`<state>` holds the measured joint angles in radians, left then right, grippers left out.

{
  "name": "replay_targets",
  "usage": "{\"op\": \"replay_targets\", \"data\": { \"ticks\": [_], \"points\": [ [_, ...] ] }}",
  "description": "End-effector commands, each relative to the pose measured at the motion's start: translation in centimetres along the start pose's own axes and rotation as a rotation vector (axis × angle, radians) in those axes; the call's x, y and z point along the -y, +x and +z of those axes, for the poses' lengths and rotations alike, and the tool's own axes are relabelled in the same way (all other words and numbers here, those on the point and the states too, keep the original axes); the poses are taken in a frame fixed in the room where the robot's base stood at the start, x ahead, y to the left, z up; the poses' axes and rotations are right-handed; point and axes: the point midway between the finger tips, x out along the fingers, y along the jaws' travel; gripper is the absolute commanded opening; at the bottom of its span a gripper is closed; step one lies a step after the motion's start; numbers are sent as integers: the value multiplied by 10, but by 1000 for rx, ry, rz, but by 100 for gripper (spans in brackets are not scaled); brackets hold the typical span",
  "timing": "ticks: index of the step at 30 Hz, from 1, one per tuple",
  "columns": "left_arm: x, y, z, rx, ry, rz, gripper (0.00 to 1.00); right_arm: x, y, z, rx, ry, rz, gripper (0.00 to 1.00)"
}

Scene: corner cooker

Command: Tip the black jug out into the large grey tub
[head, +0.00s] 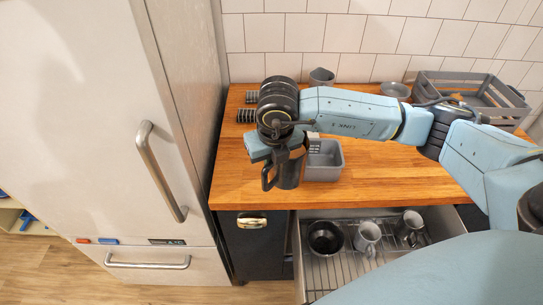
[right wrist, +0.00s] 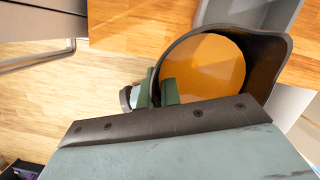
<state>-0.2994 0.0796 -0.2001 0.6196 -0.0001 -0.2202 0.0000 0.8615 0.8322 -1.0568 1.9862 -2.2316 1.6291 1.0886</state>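The black jug (head: 289,174) is at the front left of the wooden counter, its handle to the left. It looks upright, and the right wrist view shows orange contents inside it (right wrist: 203,69). My right gripper (head: 281,150) is at the jug's rim. In the wrist view its green fingers (right wrist: 158,92) are closed at the jug's near side, one overlapping the opening; the exact grip is partly hidden. I cannot tell whether the jug touches the counter. The grey rectangular tub (head: 325,172) stands right beside the jug, partly behind it. My left gripper is not in view.
An open drawer below holds a black bowl (head: 325,238) and grey mugs (head: 368,236) on a rack. A grey slatted crate (head: 470,87), a small grey bowl (head: 396,90) and a grey cup (head: 321,77) stand at the back. A fridge (head: 95,110) borders the left; the counter's right front is clear.

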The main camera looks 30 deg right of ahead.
Motion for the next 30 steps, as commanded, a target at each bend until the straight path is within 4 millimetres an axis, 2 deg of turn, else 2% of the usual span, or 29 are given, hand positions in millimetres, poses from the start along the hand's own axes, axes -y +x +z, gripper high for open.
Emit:
{"op": "replay_targets", "data": {
  "ticks": [17,22,30],
  "points": [
    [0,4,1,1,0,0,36,1,-1,0,-12,21,-3,0],
    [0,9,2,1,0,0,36,10,-1,5,-66,46,95,0],
    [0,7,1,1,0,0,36,7,-3,4,-61,37,88,0]
  ]
}}
